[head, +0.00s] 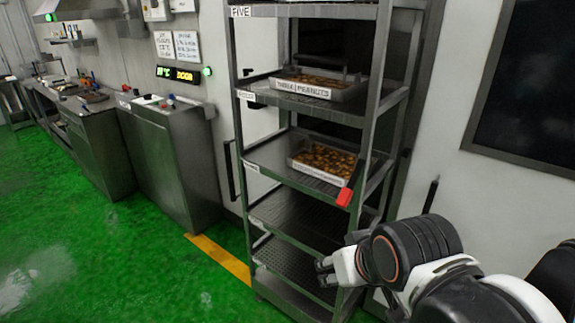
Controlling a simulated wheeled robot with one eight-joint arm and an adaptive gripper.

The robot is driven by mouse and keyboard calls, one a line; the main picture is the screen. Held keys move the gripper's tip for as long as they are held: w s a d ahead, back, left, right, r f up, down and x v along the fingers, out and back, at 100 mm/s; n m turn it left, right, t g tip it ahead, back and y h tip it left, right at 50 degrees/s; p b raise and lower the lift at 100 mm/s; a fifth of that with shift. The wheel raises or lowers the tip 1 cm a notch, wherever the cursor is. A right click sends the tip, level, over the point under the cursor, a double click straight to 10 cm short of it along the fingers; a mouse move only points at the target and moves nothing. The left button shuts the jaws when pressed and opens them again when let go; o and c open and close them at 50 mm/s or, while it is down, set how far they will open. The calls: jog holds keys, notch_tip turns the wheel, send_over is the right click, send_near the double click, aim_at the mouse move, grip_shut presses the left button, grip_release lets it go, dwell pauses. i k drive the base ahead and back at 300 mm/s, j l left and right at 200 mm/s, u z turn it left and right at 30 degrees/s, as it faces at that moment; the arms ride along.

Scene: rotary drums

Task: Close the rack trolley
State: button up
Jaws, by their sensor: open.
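The rack trolley (243,110) is a tall grey metal frame with several shelves in the middle of the head view. A tray labelled peanuts (318,90) sits on an upper shelf, and another tray of brown pieces (325,160) sits on the shelf below. A red piece (345,197) shows at that shelf's front right corner. My gripper (322,272) is at the trolley's lower right, in front of its lower shelves, with its fingers pointing left. It is open, and nothing shows between the fingers. I cannot tell whether it touches the frame. My arm hides the trolley's lower right part.
Steel cabinets (165,150) and a counter (85,125) line the left wall. A yellow floor stripe (218,258) runs up to the trolley's base. The green floor (110,250) at left is clear. A dark window panel (530,85) is on the right wall.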

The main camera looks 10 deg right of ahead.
aim_at(289, 279)
jog(key=i+l, duration=0.3)
jog(key=i, duration=0.2)
jog(key=i+l+u, duration=0.15)
jog(key=i+l, duration=0.15)
jog(key=i, duration=0.15)
